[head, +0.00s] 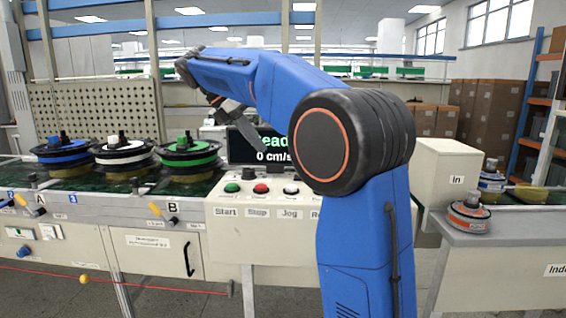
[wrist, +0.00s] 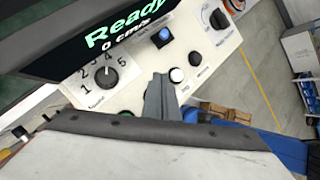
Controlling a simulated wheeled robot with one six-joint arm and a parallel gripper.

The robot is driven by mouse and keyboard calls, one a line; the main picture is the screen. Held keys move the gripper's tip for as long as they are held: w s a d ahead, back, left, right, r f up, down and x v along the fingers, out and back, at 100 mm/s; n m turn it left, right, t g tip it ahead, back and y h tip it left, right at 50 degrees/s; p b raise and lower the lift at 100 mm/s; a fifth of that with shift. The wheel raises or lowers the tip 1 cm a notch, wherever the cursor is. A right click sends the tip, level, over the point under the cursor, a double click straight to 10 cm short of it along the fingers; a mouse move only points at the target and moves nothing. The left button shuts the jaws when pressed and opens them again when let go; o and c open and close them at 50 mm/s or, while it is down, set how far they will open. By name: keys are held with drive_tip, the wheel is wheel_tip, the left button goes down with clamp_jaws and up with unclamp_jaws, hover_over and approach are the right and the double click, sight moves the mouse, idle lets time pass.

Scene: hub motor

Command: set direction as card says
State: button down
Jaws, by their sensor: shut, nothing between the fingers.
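The control panel (wrist: 140,60) fills the upper part of the wrist view. On it are a black rotary knob with numbers around it (wrist: 107,77), another black knob (wrist: 217,19), a blue button (wrist: 162,37) and a white button (wrist: 177,75). I cannot read which knob sets direction. No card is readable in either view. My gripper (wrist: 160,82) is shut and empty over the panel, in front of its lower buttons. In the head view my gripper (head: 248,138) is in front of the display (head: 240,152); my arm hides the panel's right part.
The display reads Ready and 0 cm/s. Start (head: 232,188), Stop (head: 261,188) and Jog (head: 291,188) buttons sit below it. Blue, white and green hub motors (head: 192,150) stand on the conveyor at left. An orange-ringed part (head: 469,213) is on the right table.

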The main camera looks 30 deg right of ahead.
idle(0.4)
drive_tip(key=x, duration=0.9)
drive_tip(key=shift+d+f, duration=0.2)
drive_tip(key=shift+f, duration=0.05)
drive_tip(key=shift+w+d+r, duration=0.15)
drive_tip(key=shift+d, duration=0.8)
drive_tip(key=shift+w+d+r, duration=0.15)
drive_tip(key=shift+d, duration=0.35)
drive_tip(key=shift+w+d+r, duration=0.15)
drive_tip(key=shift+d, duration=0.35)
